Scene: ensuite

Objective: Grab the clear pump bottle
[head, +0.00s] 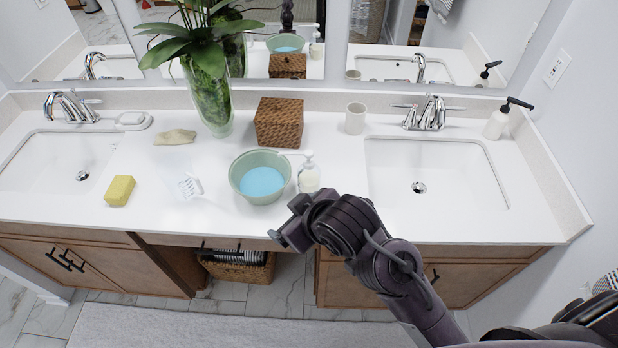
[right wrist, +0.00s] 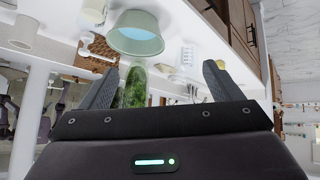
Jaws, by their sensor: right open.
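The clear pump bottle (head: 308,173) has a white pump head and stands upright on the white counter, just right of the green bowl. It also shows at the top edge of the right wrist view (right wrist: 94,10), partly cut off. My right gripper (head: 287,232) is at the counter's front edge, in front of the bottle and a little to its left, apart from it. In the right wrist view the jaws (right wrist: 158,88) are spread open with nothing held between them. My left gripper is not in view.
The green bowl (head: 247,187) of blue liquid stands close beside the bottle. A woven box (head: 279,122), a cup (head: 355,118) and a glass vase (head: 212,105) stand behind. A sink (head: 440,190) is right.

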